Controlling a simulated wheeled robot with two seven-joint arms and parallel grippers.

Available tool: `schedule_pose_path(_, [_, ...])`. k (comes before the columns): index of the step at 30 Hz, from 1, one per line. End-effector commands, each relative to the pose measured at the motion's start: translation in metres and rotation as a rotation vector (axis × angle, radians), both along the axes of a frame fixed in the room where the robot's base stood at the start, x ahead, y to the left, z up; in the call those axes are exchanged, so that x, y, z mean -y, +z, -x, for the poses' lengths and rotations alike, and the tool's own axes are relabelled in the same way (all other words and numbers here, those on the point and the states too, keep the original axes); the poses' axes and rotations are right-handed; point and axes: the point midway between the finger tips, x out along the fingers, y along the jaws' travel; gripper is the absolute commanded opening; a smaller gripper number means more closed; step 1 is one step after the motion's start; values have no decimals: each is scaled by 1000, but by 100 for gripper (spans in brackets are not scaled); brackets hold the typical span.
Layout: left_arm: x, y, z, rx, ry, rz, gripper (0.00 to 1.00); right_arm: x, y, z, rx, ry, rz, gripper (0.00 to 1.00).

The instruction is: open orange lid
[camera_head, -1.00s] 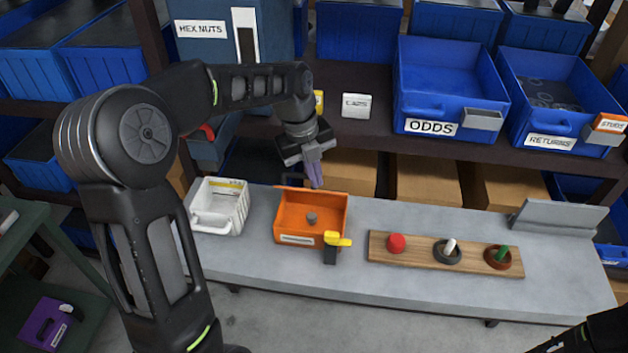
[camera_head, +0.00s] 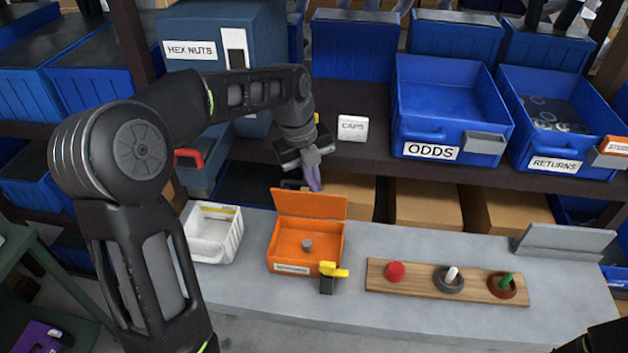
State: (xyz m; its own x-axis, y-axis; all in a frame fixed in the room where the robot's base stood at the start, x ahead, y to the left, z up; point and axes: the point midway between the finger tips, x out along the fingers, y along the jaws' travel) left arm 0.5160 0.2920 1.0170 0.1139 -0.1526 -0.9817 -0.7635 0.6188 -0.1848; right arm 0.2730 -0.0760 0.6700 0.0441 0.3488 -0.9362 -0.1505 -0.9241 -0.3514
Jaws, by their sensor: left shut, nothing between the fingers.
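The orange box (camera_head: 291,264) stands on the grey bench with its label facing me. Its orange lid (camera_head: 309,204) is raised at the back edge and stands up, leaning a little back. Inside the box a small grey knob-like piece (camera_head: 307,245) shows. My left gripper (camera_head: 314,180) is shut and empty, pointing down just behind the raised lid's top edge; I cannot tell whether it touches the lid. Only a dark part of my right arm shows at the lower right corner; its gripper is out of view.
A white bin (camera_head: 213,232) stands left of the box. A yellow and black clamp-like piece (camera_head: 328,277) is at its front right corner. A wooden board (camera_head: 420,283) with red, white and green pegs lies to the right. The shelf with blue bins (camera_head: 450,105) is behind and above.

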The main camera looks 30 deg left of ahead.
Motion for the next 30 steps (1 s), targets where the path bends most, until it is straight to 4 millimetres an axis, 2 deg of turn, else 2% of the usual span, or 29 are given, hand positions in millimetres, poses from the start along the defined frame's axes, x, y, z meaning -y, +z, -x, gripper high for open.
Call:
schedule_pose_path(6, [-2, -2, 2, -8, 2, -3, 0, 0, 1, 0, 0, 0, 0, 38])
schedule_pose_path(17, [-2, 16, 1, -4, 3, -3, 0, 0, 12, 0, 0, 0, 0, 38])
schedule_pose_path(30, [0, 16, 1, -2, 1, 0, 0, 1, 10, 2, -5, 0, 3, 38])
